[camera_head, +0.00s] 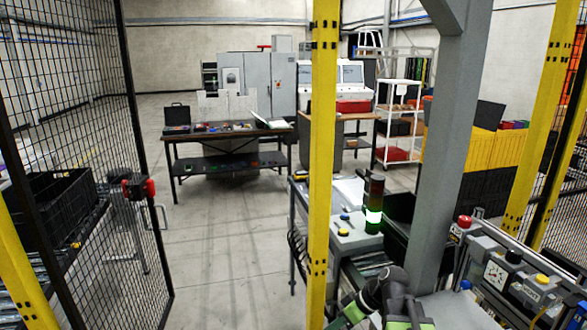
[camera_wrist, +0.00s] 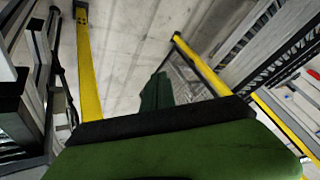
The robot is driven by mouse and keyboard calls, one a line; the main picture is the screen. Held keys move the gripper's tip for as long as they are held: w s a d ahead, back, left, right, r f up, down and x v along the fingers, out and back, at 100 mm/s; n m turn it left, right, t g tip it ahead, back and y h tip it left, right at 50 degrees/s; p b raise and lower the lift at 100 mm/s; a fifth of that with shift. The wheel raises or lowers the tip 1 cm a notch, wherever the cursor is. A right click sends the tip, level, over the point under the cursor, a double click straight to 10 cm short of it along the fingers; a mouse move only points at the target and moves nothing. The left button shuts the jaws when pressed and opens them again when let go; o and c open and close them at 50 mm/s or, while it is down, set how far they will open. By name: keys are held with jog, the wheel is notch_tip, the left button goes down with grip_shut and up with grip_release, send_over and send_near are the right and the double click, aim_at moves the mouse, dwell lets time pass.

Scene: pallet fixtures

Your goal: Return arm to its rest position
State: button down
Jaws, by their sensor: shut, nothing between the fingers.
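My arm (camera_head: 388,302), black and green, is folded low at the bottom edge of the head view, right of the yellow post. In the wrist view a broad green part of my own body with a black edge fills the bottom. Beyond it my gripper (camera_wrist: 157,90) shows as a narrow dark green shape against the concrete floor. It is shut, with nothing seen between its fingers. In the head view I cannot make out the fingertips.
A yellow post (camera_head: 322,150) and a grey column (camera_head: 443,150) stand close to my arm. A control panel (camera_head: 515,275) is at right, a lit green signal lamp (camera_head: 373,218) behind the arm. Mesh fencing (camera_head: 75,120) stands at left. The middle floor (camera_head: 230,240) is clear.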

jog(key=s+a+f+m+g+h+b, duration=0.1)
jog(key=s+a+f+m+h, duration=0.15)
jog(key=f, duration=0.35)
jog(key=s+d+m+h, duration=0.2)
jog(key=d+m+h, duration=0.2)
jog(key=d+m, duration=0.3)
jog(key=shift+d+f, duration=0.3)
jog(key=shift+d, duration=0.05)
jog(key=shift+h, duration=0.25)
notch_tip(320, 180, up, 5)
jog(key=p, duration=0.5)
jog(key=shift+d, duration=0.15)
